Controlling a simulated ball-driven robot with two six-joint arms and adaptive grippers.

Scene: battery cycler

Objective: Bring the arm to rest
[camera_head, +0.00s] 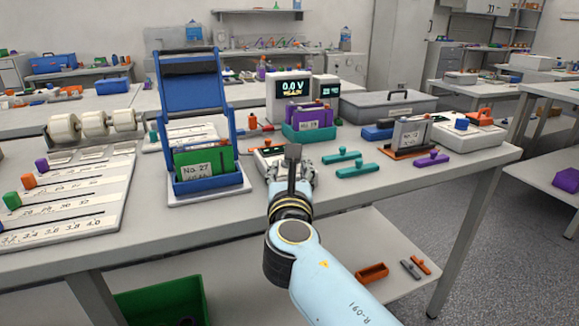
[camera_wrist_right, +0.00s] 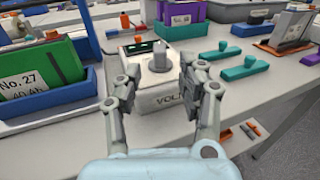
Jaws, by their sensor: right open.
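My right arm reaches up from the bottom of the head view. Its gripper (camera_head: 292,172) is over the front part of the table, just right of the blue holder with the green No. 27 pack. In the right wrist view the gripper (camera_wrist_right: 155,88) has its two fingers spread apart with nothing between them touching both. A white box with a grey knob (camera_wrist_right: 160,62), lettered "VOL...", stands just beyond and between the fingers. In the head view this box (camera_head: 262,163) is partly hidden by the gripper. My left gripper is not in view.
The blue holder (camera_head: 208,183) stands close on the left, its tall blue frame (camera_head: 190,85) upright. Teal clips (camera_head: 341,157) lie to the right. A purple clip (camera_head: 432,159) and a grey pack in an orange base (camera_head: 408,137) stand farther right. The front table strip is clear.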

